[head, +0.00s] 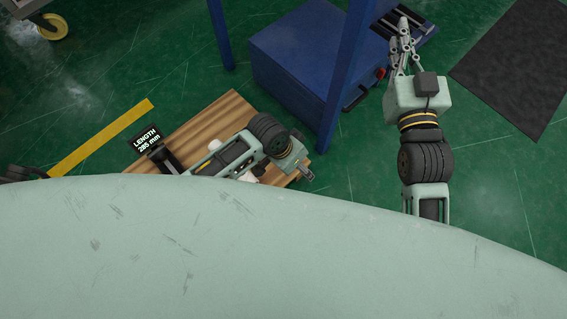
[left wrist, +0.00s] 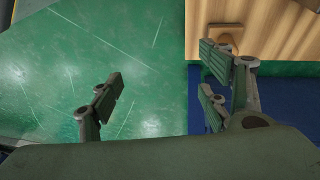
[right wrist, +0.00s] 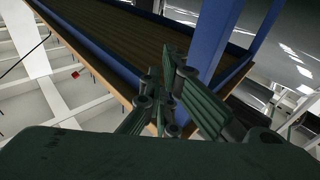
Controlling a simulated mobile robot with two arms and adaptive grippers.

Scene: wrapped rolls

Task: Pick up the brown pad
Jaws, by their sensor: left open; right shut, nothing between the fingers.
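I cannot make out the brown pad for certain in any view. In the left wrist view, a small brown piece (left wrist: 224,29) lies on a wooden surface (left wrist: 275,25), partly hidden behind a finger; I cannot tell if it is the pad. My left gripper (left wrist: 157,88) is open, with nothing between its fingers. In the head view, its arm reaches over a wooden top (head: 205,122). My right gripper (head: 403,42) is shut and empty, in front of a blue cabinet. In the right wrist view, its fingers (right wrist: 162,105) are together below a blue-framed wooden surface (right wrist: 110,40).
A black sign (head: 146,138) reads "LENGTH 285 mm" beside the wooden top. A blue cabinet (head: 285,60) and blue post (head: 345,80) stand between the arms. A dark mat (head: 520,65) lies at the right. A large pale green surface (head: 270,250) hides the lower picture.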

